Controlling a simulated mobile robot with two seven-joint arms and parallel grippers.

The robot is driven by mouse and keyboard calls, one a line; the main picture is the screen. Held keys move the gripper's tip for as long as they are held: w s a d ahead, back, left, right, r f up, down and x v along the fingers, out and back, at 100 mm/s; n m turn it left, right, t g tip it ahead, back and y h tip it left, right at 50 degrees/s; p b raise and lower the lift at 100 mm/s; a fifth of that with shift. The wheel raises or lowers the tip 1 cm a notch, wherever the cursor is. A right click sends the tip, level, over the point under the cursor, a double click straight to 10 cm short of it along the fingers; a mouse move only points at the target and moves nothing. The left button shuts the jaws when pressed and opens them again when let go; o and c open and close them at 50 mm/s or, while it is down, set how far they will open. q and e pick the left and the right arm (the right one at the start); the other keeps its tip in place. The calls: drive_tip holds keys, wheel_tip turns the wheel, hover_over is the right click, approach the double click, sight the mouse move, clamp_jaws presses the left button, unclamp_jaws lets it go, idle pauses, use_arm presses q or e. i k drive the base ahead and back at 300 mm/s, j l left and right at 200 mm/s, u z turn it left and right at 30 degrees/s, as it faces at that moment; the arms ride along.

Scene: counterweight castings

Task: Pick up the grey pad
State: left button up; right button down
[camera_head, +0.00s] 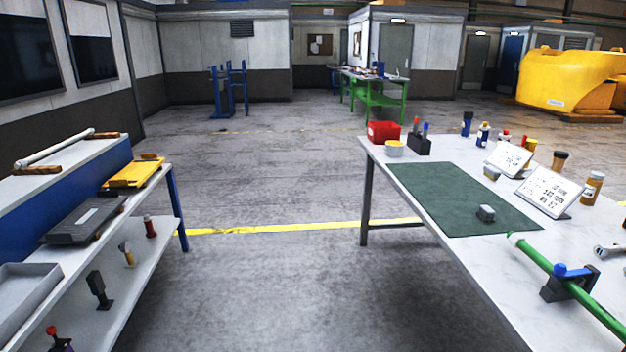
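No thing is plainly marked as the grey pad. A small grey block (486,213) sits on the green mat (440,190) on the right-hand table, near the mat's right front part. A second small grey block with a yellowish side (491,173) sits at the mat's far right edge, in front of a white tilted card. A flat dark grey case (86,220) lies on the left bench's upper shelf. Neither of my grippers is in view.
The white table (390,157) holds a red bin (383,132), bottles, tilted cards (547,191) and a green bar (570,285) in a dark holder. The left bench (150,195) carries a yellow case (133,174) and a grey tray (25,292). The floor between is clear.

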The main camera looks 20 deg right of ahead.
sight(485, 213)
drive_tip(key=i+z, duration=0.5)
drive_tip(key=i+j+z, duration=0.1)
drive_tip(key=i+z, duration=0.35)
drive_tip(key=i+j+z, duration=0.1)
drive_tip(key=i+z, duration=0.3)
drive_tip(key=i+j+z, duration=0.15)
drive_tip(key=z, duration=0.3)
drive_tip(key=i+j+z, duration=0.25)
drive_tip(key=z, duration=0.15)
drive_tip(key=i+j+z, duration=0.15)
drive_tip(key=j+z, duration=0.3)
drive_tip(key=i+j+z, duration=0.1)
drive_tip(key=j+z, duration=0.75)
drive_tip(key=i+l, duration=0.05)
